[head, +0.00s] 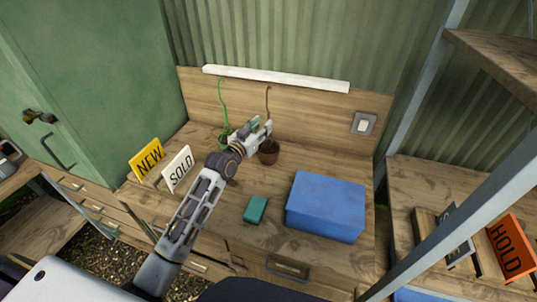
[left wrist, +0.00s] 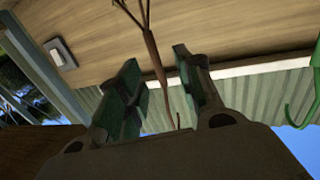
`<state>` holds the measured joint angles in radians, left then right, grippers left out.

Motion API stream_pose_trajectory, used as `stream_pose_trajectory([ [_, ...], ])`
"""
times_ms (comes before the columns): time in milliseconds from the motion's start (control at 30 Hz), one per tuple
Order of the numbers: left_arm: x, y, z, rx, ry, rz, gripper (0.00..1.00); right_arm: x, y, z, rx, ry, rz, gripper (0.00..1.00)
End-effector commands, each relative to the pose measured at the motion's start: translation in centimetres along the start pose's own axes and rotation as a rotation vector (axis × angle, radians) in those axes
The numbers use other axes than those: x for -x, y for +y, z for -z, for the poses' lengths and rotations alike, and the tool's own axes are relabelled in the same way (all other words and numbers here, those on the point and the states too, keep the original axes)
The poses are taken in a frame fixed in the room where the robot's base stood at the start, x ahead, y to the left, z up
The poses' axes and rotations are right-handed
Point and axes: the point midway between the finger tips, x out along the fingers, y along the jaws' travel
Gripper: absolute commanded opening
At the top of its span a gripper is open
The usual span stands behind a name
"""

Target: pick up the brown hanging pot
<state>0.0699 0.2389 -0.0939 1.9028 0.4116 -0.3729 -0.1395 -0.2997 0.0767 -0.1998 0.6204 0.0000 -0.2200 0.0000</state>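The brown hanging pot (head: 268,157) stands on the wooden bench, its thin stem rising to a hook at the top. My left gripper (head: 264,127) is at the stem, above the pot. In the left wrist view my left gripper (left wrist: 160,82) is open, and the brown stem (left wrist: 153,50) shows in the gap between its fingers. I cannot tell whether either finger touches it. The pot's bowl is outside the left wrist view. My right gripper is not in view.
A green hanging pot (head: 223,140) stands close on the left. NEW (head: 147,160) and SOLD (head: 178,168) signs stand left of my arm. A teal box (head: 255,209) and a blue box (head: 326,205) lie in front. A white bar (head: 275,79) runs along the back panel.

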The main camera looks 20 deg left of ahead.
Motion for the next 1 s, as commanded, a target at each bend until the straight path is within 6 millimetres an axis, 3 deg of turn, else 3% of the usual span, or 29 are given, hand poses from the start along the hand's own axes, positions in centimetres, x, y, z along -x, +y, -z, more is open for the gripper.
stream_pose_trajectory([
  [600,-4.5,0.3,0.0,0.0,0.001,0.0,0.35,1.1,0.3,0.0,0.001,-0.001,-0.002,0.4],
  [1000,-5.0,0.3,-0.1,0.0,0.0,0.0,0.35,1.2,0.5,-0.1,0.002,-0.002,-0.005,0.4],
])
